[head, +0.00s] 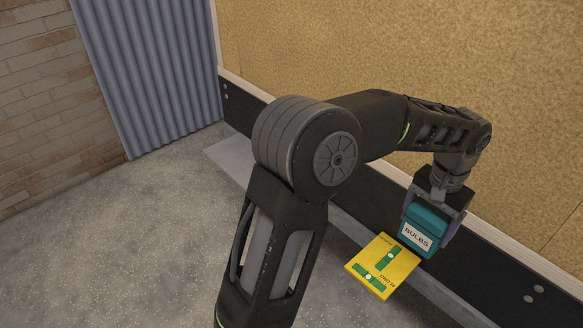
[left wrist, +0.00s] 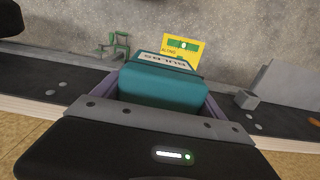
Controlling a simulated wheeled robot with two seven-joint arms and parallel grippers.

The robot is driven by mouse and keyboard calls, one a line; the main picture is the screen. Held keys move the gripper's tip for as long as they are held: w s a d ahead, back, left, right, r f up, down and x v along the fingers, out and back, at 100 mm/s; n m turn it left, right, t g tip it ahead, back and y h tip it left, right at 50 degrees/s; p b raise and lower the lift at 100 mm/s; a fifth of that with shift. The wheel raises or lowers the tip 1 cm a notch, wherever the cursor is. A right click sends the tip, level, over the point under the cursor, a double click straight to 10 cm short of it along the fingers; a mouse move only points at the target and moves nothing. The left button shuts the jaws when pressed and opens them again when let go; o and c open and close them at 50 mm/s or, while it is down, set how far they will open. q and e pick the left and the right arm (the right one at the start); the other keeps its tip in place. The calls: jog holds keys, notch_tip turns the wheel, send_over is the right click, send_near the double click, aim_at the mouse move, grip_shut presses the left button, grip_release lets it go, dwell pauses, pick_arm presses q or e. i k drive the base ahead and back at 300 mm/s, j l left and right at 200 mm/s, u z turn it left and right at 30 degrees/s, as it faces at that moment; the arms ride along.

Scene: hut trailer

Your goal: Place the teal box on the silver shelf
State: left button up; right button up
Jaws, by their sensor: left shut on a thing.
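The teal box (head: 424,221), labelled BULBS, is held between the fingers of my left gripper (head: 425,232) at the right of the head view. The gripper is shut on it and points down. The teal box (left wrist: 160,84) also shows in the left wrist view, between the purple-grey fingers. A flat pale grey ledge (head: 232,158) runs along the foot of the wall, partly hidden by my arm; I cannot tell whether it is the silver shelf. My right gripper is not in view.
A yellow card with green marks (head: 384,265) lies beside and below the box in the head view. A black board (head: 520,290) with bolts runs along the wall. In the left wrist view, a green frame-like thing (left wrist: 118,46) and a small grey block (left wrist: 246,99) stand further off.

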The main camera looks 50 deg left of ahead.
aim_at(250, 168)
jog(key=j, duration=1.3)
jog(key=k+j, duration=0.1)
jog(key=j, duration=1.25)
jog(key=i+j, duration=0.1)
jog(key=j, duration=0.2)
jog(key=i, duration=0.4)
